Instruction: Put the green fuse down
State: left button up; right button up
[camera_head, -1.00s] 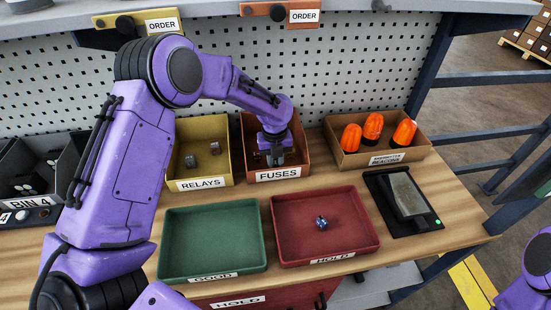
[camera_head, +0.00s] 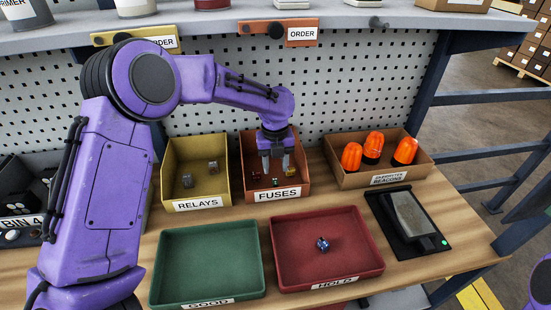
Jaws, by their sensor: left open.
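The orange-brown fuses bin (camera_head: 247,150) stands at the back of the bench, with a FUSES label on its front. My left gripper (camera_head: 276,170) points down into this bin; its two fingers are apart with nothing held between them. Small fuses lie on the bin floor around and below the fingertips. One that looks green (camera_head: 276,183) lies just below the fingers, near the front wall; a reddish one (camera_head: 255,176) lies to its left. They are small and partly hidden by the fingers. My right gripper is out of view.
The yellow relays bin (camera_head: 228,170) holds two grey relays. A bin of orange beacons (camera_head: 347,182) stands right. In front are an empty green tray (camera_head: 208,265) and a red tray (camera_head: 350,265) holding one small blue-and-silver piece (camera_head: 322,244). A black device (camera_head: 405,222) lies right.

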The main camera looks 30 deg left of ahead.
aim_at(275, 181)
pick_arm(q)
notch_tip(275, 181, up, 5)
jog(key=shift+r, duration=0.15)
jog(key=shift+s, duration=0.1)
dwell(0.6)
